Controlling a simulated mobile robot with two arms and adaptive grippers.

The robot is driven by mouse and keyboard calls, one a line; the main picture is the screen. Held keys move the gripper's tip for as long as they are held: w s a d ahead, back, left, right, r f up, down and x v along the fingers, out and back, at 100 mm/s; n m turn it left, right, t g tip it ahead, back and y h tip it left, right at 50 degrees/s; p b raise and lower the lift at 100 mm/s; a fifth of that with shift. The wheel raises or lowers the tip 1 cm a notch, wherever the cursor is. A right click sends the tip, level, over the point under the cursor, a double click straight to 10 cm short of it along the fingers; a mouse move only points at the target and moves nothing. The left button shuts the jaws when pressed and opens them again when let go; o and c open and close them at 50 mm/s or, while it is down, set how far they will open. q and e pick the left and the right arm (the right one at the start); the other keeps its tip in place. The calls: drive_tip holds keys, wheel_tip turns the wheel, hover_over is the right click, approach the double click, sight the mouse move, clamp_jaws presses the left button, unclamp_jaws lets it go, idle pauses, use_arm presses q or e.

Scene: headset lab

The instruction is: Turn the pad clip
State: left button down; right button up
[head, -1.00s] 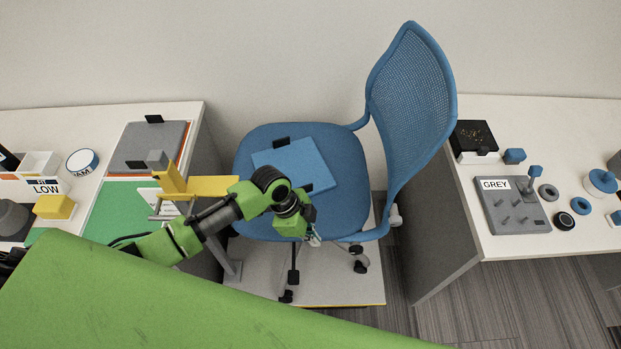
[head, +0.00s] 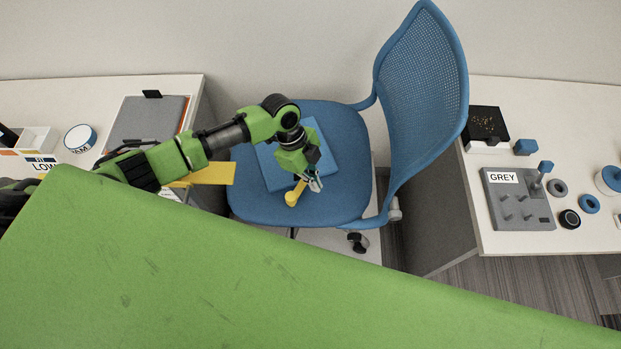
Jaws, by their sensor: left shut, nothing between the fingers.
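A blue pad (head: 330,172) lies on the seat of the blue chair (head: 350,205). The black clips on its edges are hidden behind my left arm and hand. My left gripper (head: 316,184) points down over the front part of the pad, fingers shut and empty. A small yellow piece (head: 294,195) with a round end shows just left of the fingertips, near the pad's front edge; I cannot tell whether they touch. My right gripper is not in view.
A grey pad (head: 150,118) with a black clip (head: 152,94) lies on the left table. The chair's mesh back (head: 425,90) rises right of my gripper. The right table holds a peg board labelled GREY (head: 520,215) and several rings.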

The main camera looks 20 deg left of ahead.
sight(297, 192)
use_arm(q)
drive_tip(key=b+x, duration=0.3)
drive_tip(key=x, duration=0.1)
drive_tip(key=shift+s+f, duration=0.2)
drive_tip(key=shift+f, duration=0.1)
drive_tip(key=a, duration=0.1)
drive_tip(key=w+a, duration=0.1)
drive_tip(key=a, duration=0.1)
drive_tip(key=shift+a+r, duration=0.1)
drive_tip(key=shift+a, duration=0.1)
drive_tip(key=shift+a+r, duration=0.1)
drive_tip(key=shift+a, duration=0.2)
drive_tip(key=shift+d, duration=0.1)
